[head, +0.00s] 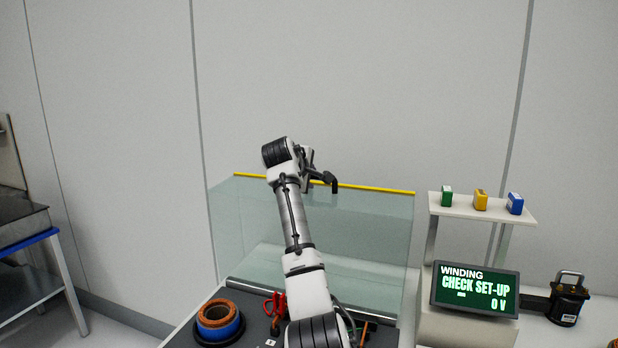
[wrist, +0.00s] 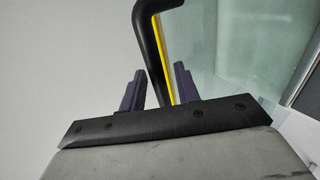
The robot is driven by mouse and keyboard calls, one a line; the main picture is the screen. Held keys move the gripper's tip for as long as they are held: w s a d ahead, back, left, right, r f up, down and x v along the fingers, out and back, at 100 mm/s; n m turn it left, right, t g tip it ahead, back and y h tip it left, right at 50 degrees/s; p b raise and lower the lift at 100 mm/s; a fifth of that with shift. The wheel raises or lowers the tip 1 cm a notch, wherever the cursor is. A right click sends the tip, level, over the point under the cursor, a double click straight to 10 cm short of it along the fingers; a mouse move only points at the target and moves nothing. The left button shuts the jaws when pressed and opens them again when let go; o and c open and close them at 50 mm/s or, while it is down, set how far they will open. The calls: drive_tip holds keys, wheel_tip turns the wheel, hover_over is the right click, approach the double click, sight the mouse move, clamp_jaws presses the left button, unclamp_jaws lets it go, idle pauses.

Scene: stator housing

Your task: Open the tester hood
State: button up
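The tester hood (head: 340,235) is a clear glass enclosure behind the dark work surface, with a yellow strip (head: 385,188) along its upper edge. A black bent handle (head: 333,183) is at that edge. My gripper (head: 312,172) is up at the handle; its fingers are hard to make out in the head view. In the wrist view, the two purple fingers (wrist: 160,80) stand apart, with the black handle (wrist: 148,40) running between or just beyond them. A strip of yellow shows between the handle and the right finger. I cannot tell whether a finger touches the handle.
A copper-and-blue stator ring (head: 219,322) and red-handled tool (head: 275,305) are on the work surface. At the right are a monitor (head: 475,290) reading "CHECK SET-UP 0 V", a shelf (head: 460,208) with small boxes, and a black device (head: 567,300). The wall behind is bare.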

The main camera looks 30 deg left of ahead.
drive_tip(key=b+v, duration=0.5)
drive_tip(key=v, duration=0.9)
idle(0.4)
